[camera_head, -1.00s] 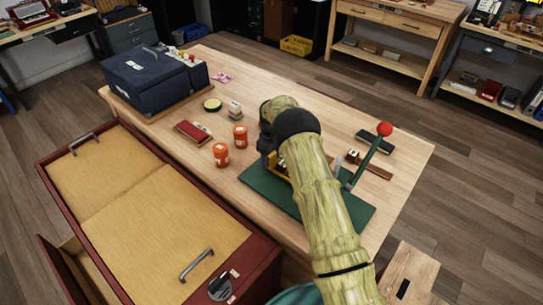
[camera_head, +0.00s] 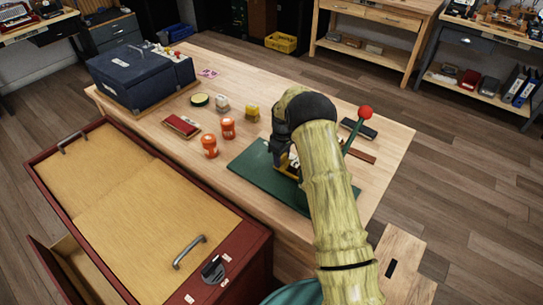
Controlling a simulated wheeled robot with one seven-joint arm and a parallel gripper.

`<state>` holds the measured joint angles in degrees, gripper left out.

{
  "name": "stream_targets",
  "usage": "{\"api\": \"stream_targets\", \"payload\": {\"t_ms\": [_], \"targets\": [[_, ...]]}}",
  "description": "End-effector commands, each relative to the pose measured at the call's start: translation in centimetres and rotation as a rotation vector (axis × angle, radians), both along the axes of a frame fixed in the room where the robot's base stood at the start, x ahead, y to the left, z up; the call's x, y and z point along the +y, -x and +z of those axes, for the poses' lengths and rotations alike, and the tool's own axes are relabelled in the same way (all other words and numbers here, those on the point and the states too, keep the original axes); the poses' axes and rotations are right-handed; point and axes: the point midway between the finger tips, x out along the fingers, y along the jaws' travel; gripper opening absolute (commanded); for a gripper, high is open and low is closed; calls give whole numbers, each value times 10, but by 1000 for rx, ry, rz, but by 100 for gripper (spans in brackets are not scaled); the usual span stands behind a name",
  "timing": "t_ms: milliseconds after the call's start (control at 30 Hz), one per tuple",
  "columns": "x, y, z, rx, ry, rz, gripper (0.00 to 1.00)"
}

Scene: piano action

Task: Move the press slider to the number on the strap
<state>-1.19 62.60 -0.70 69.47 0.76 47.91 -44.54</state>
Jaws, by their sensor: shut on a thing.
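The press stands on a green base plate (camera_head: 250,174) on the wooden table, mostly hidden behind my arm. Its green lever with a red ball knob (camera_head: 366,112) rises at the right. A yellow part of the press (camera_head: 284,160) shows just left of my arm. My gripper (camera_head: 277,154) points down at the press, dark and largely covered by my own wrist. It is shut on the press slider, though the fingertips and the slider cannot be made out. A brown strap (camera_head: 362,156) lies on the table right of the lever; its number is not legible.
A blue box (camera_head: 140,80) is at the far left. A dark case (camera_head: 358,128) lies behind the lever. A red cabinet (camera_head: 255,250) borders the table's front.

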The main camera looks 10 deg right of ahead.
Motion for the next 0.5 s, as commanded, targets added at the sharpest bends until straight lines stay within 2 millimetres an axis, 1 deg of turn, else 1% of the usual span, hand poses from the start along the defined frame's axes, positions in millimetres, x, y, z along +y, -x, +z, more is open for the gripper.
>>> {"api": "stream_targets", "payload": {"t_ms": [300, 333, 400, 433, 500], "targets": [[-1, 1, 1, -1, -1, 1, 3], [-1, 1, 1, -1, -1, 2, 47], [-1, 1, 1, -1, -1, 2, 61], [-1, 1, 1, -1, -1, 2, 65], [-1, 1, 1, -1, -1, 2, 65]]}}
